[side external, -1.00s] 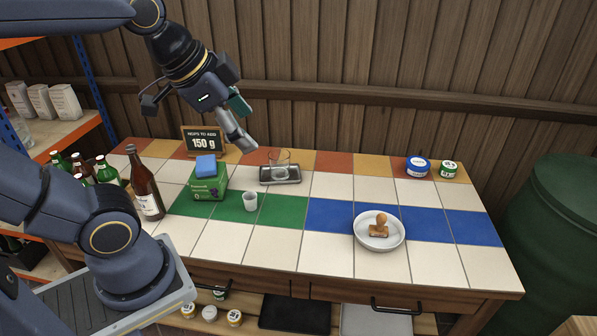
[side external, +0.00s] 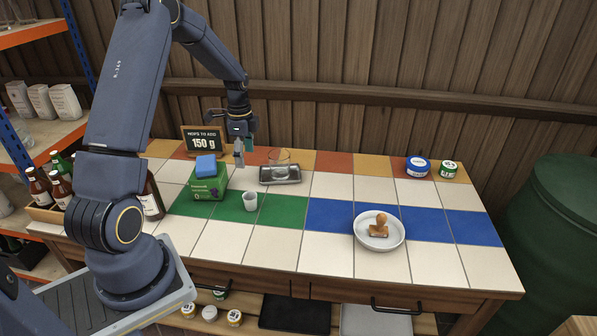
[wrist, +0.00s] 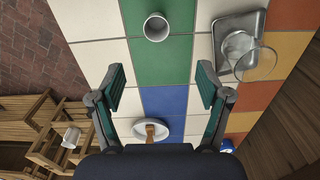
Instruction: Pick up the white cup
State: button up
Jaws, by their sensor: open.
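The small white cup (side external: 250,201) stands upright on the green tiles near the middle of the table. In the wrist view the white cup (wrist: 156,27) shows from above, near the top centre, with its open mouth facing the camera. My gripper (side external: 239,158) is above the table, behind and a little left of the cup, pointing down. In the wrist view my gripper (wrist: 162,92) has its two fingers wide apart with nothing between them. The cup lies beyond the fingertips, apart from them.
A glass on a metal tray (side external: 268,180) stands behind the cup. A green box (side external: 205,187) with a blue sponge (side external: 205,166) is to its left. A white dish (side external: 362,240) holding a wooden stamp (side external: 379,226) is at right. A sign (side external: 204,140) stands behind the box.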

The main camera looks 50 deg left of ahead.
send_over(250, 196)
jog(key=d, duration=0.1)
jog(key=f, duration=1)
jog(key=shift+s+d+f, duration=0.1)
jog(key=shift+s+f, duration=0.15)
jog(key=shift+f, duration=0.1)
jog(key=f, duration=0.4)
jog(key=shift+s+d+f, duration=0.15)
jog(key=shift+s+d, duration=0.05)
jog(key=shift+d, duration=0.05)
jog(key=shift+f, duration=0.5)
jog(key=c, duration=0.9)
jog(key=shift+r, duration=0.15)
